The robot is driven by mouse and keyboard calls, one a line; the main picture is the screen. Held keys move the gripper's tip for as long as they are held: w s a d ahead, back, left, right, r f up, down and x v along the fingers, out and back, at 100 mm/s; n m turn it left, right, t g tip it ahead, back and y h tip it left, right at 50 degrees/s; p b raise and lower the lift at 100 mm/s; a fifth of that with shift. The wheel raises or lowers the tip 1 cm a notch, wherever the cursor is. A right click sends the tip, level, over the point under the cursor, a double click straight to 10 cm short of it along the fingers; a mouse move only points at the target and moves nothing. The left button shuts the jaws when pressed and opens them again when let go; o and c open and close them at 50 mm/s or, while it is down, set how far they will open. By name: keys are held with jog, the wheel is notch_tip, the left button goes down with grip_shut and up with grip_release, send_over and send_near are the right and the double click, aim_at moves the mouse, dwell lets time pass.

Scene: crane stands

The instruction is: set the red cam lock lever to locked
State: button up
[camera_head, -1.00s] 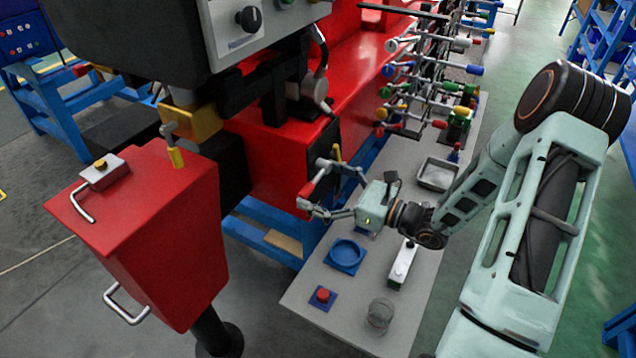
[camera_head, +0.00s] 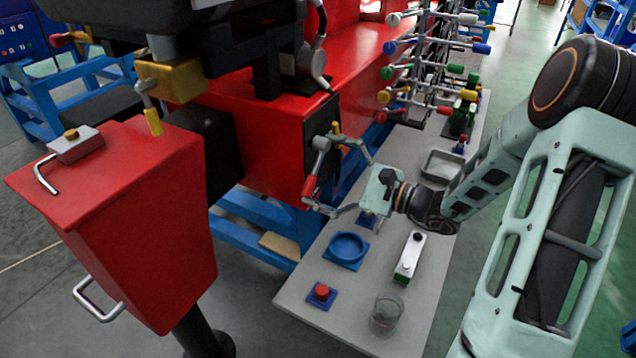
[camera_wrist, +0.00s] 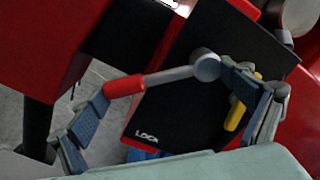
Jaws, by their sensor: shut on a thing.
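The cam lock lever (camera_head: 310,187) has a red grip and a grey arm; it hangs from its round grey pivot on a black plate on the red machine's end face. In the wrist view the lever (camera_wrist: 124,86) runs left and slightly down from the pivot, above the printed word LOCK. My gripper (camera_head: 322,168) spans the lever lengthwise, with one finger at the red grip's end and the other by the pivot. The wrist view also shows my gripper (camera_wrist: 166,81) with a finger at each end. A yellow piece (camera_wrist: 239,110) stands beside the pivot-side finger.
The grey table (camera_head: 300,285) below holds a blue round dish (camera_head: 347,248), a red button on a blue base (camera_head: 321,292), a white box (camera_head: 409,257) and a glass (camera_head: 386,313). A rack of coloured levers (camera_head: 430,75) stands behind. A red cabinet (camera_head: 140,230) is at left.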

aim_at(312, 166)
jog(key=n+b, duration=0.1)
jog(key=b, duration=0.1)
jog(key=w+f+n+b, duration=0.1)
jog(key=n+b, duration=0.1)
jog(key=shift+d+f, duration=0.3)
jog(key=n+b, duration=0.1)
jog(key=b, duration=0.1)
jog(key=w+n+b, duration=0.1)
jog(key=b, duration=0.1)
jog(key=shift+d+f+n, duration=0.2)
jog(key=shift+d+n, duration=0.1)
jog(key=shift+w+d+r+n+b, duration=0.15)
jog(key=shift+w+d+n+b, duration=0.15)
jog(key=shift+n+b, duration=1)
jog(key=shift+w+d+r+n+b, duration=0.15)
jog(key=shift+w+n+b, duration=0.35)
jog(key=shift+b, duration=1.35)
jog(key=shift+r, duration=0.1)
jog(key=o, duration=1.3)
jog(key=shift+s+d, duration=0.1)
